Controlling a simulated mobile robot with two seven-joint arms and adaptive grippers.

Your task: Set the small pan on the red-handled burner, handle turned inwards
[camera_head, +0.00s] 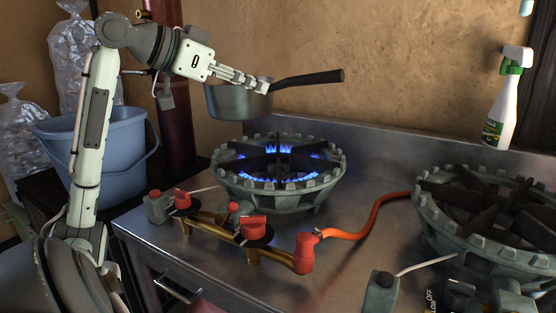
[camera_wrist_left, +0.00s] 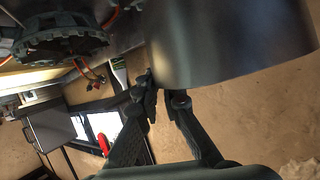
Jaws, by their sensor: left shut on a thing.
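The small pan (camera_head: 238,103) is grey with a long dark handle (camera_head: 315,78) pointing right and slightly up. My left gripper (camera_head: 263,85) is shut on the pan's rim, near the handle's base. The pan hangs in the air above and behind the back left of the red-handled burner (camera_head: 228,183). That burner has a lit ring of blue flame and red knobs on its front pipe. In the left wrist view the pan's side (camera_wrist_left: 232,45) fills the upper right, with my gripper's fingers (camera_wrist_left: 165,98) at its edge. My right gripper is out of view.
A second burner (camera_head: 440,225), unlit, stands on the right of the steel counter (camera_head: 345,265). An orange hose (camera_head: 372,222) crosses between them. A white spray bottle (camera_head: 507,105) shows at upper right. A blue bucket (camera_head: 105,155) is at left, beside a dark red cylinder (camera_head: 172,125).

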